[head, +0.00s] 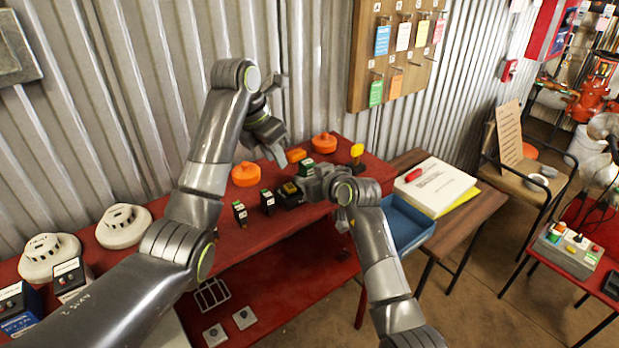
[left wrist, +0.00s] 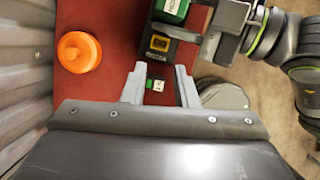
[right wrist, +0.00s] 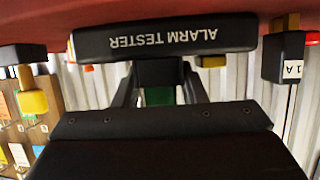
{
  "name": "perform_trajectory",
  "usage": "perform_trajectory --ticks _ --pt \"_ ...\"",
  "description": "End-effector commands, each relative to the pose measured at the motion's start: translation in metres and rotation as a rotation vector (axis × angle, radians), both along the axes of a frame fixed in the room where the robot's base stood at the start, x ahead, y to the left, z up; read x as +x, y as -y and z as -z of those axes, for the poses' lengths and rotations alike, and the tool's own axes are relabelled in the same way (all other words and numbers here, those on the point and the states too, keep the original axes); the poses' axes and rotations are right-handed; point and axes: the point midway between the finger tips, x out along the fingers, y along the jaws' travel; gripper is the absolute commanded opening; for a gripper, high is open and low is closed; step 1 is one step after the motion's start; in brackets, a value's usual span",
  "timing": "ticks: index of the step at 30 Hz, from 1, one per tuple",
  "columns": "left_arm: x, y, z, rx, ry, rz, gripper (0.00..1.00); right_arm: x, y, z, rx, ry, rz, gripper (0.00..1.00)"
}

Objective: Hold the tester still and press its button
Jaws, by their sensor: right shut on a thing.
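The alarm tester (head: 289,199) is a black box on the red bench, with a yellow square button (left wrist: 157,45) on top. Its lettered side fills the upper part of the right wrist view (right wrist: 160,38). My right gripper (head: 305,188) is shut on the tester from the right side. In the right wrist view its fingers (right wrist: 160,82) close on a dark part below the lettering. My left gripper (head: 277,157) is above the bench behind the tester. Its fingers (left wrist: 161,84) are apart and empty, with the tester just beyond them in the left wrist view.
Orange domes (head: 246,174) (head: 323,143) and small black blocks (head: 239,213) (head: 267,202) stand close around the tester. Smoke detectors (head: 123,226) are at the left. A blue tray (head: 405,222) is at the right. The corrugated wall (head: 110,100) rises behind the bench.

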Motion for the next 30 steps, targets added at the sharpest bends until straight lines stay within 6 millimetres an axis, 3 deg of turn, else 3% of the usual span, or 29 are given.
perform_trajectory --ticks 1,6,30 --pt "0.0 0.0 0.0 0.0 0.0 0.0 0.19 -0.0001 0.0002 0.0001 0.0 0.0 0.0 0.07" --pt "0.0 0.0 0.0 0.0 0.0 0.0 0.0 -0.0001 0.0002 0.0001 0.0 0.0 0.0 0.07" --pt "0.0 0.0 0.0 0.0 0.0 0.0 0.0 -0.0001 0.0003 0.0003 -0.001 -0.001 0.0 0.07"
